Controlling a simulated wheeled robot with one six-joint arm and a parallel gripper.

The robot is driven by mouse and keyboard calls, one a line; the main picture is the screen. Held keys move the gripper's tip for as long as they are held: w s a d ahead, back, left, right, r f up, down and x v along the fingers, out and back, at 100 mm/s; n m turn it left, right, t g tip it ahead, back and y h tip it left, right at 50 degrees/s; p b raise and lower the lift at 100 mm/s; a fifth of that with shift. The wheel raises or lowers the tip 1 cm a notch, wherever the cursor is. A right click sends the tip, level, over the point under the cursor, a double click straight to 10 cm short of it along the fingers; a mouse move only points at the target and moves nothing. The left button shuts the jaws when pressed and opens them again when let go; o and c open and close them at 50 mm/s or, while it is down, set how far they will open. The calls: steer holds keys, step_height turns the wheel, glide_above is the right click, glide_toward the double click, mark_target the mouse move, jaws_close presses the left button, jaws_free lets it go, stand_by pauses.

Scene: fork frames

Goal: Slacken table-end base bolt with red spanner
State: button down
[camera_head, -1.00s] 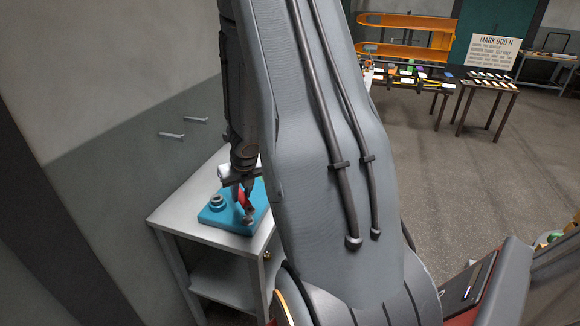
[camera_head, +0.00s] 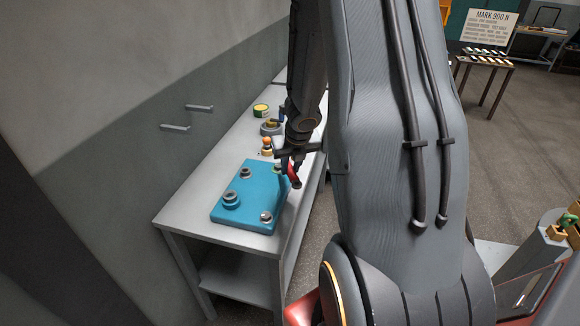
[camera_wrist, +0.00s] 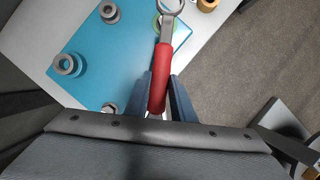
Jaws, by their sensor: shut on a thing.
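My gripper (camera_head: 288,160) is shut on the red spanner (camera_head: 294,176), above the right edge of the blue base plate (camera_head: 252,192). In the wrist view the spanner's red handle (camera_wrist: 162,75) lies between the jaws (camera_wrist: 168,95), and its metal ring end points away, over or beside a pale green ring at the plate's corner. The plate bears a large collared bolt (camera_head: 231,200), a bolt at the near right corner (camera_head: 266,216) and one at the far left (camera_head: 245,173). The spanner appears apart from these three. I cannot tell whether its ring end touches anything.
The plate lies on a white table (camera_head: 190,212) along the wall. Beyond it stand an orange-topped piece (camera_head: 266,146) and a yellow-green round piece (camera_head: 261,111). Two pegs (camera_head: 175,128) stick out of the wall. Open floor lies right of the table.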

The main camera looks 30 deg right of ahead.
steer(key=shift+f+b, duration=2.6)
steer(key=shift+b, duration=0.5)
steer(key=shift+f+b, duration=1.05)
steer(key=shift+b, duration=0.25)
steer(key=c, duration=2.3)
jaws_free()
jaws_close()
steer(key=shift+s+d+n+y+p, duration=0.15)
steer(key=shift+d+n+y+p, duration=0.35)
steer(key=shift+d+n+p, duration=0.8)
